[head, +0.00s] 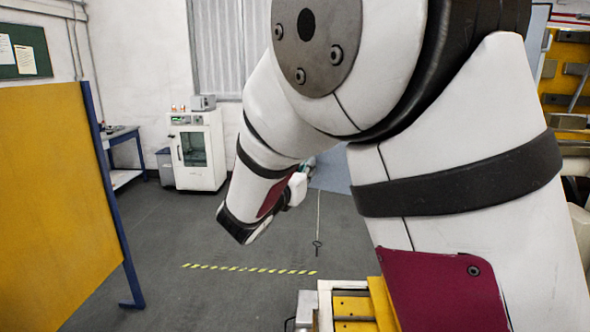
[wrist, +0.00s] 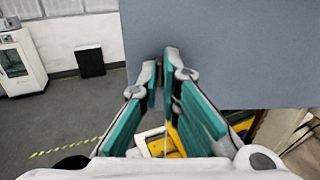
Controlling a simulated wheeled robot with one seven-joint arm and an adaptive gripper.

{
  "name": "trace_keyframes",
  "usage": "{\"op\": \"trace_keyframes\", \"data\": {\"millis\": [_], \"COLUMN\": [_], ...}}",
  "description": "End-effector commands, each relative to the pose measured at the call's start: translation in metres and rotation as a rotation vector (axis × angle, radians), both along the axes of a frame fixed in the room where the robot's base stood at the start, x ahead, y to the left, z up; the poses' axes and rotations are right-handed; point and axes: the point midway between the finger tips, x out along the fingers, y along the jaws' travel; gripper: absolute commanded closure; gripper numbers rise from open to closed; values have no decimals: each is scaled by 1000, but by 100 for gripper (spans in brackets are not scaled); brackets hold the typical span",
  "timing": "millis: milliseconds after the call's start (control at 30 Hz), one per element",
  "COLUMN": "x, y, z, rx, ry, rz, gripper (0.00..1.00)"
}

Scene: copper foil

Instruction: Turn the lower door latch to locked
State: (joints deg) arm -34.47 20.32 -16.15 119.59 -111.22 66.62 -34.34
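My gripper (wrist: 162,62) has two fingers with teal pads. In the wrist view the fingertips are close together with a narrow gap. A thin grey strip shows in the gap, and I cannot tell whether it is held. In the head view the gripper is mostly hidden behind my arm. A white cabinet (head: 198,150) with a windowed door stands at the back left, well away from the gripper. It also shows at the left edge of the wrist view (wrist: 20,62). No lower door latch can be made out on it.
A large blue-grey panel (wrist: 230,50) fills the wrist view's upper right. A thin cord (head: 319,212) hangs with a small dark key-like piece at its end. A yellow board (head: 55,200) on blue posts stands left. The floor (head: 200,240), with a striped line, is mostly clear.

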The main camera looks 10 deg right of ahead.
Motion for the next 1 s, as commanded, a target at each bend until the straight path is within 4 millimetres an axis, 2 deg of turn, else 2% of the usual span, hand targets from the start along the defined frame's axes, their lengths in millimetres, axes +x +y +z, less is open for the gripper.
{"op": "trace_keyframes", "data": {"millis": [367, 1000], "x": [1, 2], "y": [-1, -2], "z": [-1, -4], "rx": [135, 595], "ry": [-113, -502], "rz": [-1, 0], "gripper": [100, 100]}}
